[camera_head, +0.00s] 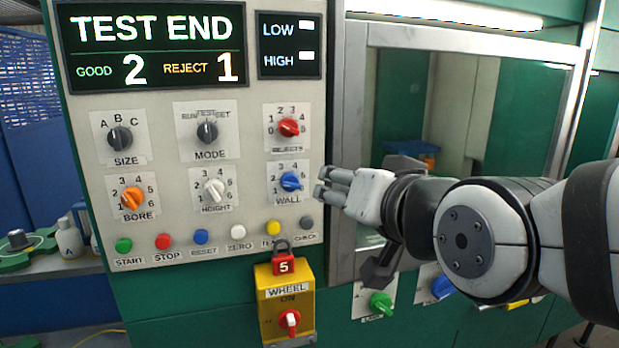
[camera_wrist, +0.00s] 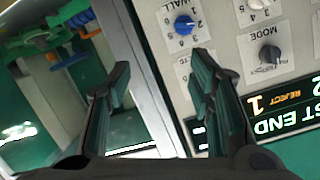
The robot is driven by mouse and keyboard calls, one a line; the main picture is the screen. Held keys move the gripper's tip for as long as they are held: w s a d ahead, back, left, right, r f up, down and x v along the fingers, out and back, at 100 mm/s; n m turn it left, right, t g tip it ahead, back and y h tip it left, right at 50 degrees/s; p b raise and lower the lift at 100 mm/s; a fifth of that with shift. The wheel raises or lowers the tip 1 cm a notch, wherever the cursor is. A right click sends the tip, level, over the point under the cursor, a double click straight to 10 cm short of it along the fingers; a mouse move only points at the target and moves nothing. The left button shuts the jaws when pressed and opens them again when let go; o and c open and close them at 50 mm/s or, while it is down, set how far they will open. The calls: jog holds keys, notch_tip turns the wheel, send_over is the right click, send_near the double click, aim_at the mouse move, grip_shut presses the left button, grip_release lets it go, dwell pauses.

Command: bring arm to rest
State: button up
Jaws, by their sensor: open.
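My gripper (camera_head: 322,184) is in front of the right edge of the control panel (camera_head: 85,185), close to the blue WALL knob (camera_head: 290,181). In the wrist view the two dark fingers (camera_wrist: 165,85) stand wide apart with nothing between them. The blue knob also shows in the wrist view (camera_wrist: 184,25), beyond the fingers. Whether a finger touches the panel cannot be told. My arm reaches in from the right. The display (camera_head: 152,45) reads TEST END, GOOD 2, REJECT 1.
A framed window (camera_head: 356,130) lies behind my arm. A yellow WHEEL switch box (camera_head: 270,310) with a red padlock (camera_head: 284,265) juts out below the panel. Green (camera_head: 381,303) and blue (camera_head: 441,288) knobs sit under my arm. A white bottle (camera_head: 68,240) stands on the left bench.

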jog(key=s+d+f+g+h, duration=0.2)
jog(key=s+d+f+g, duration=0.2)
jog(key=s+d+f, duration=0.2)
jog(key=s+d+f+n+g+h, duration=0.1)
jog(key=s+d+f+g, duration=0.4)
jog(key=s, duration=0.6)
jog(key=d+f+h, duration=0.1)
jog(key=d, duration=0.1)
jog(key=shift+d, duration=0.4)
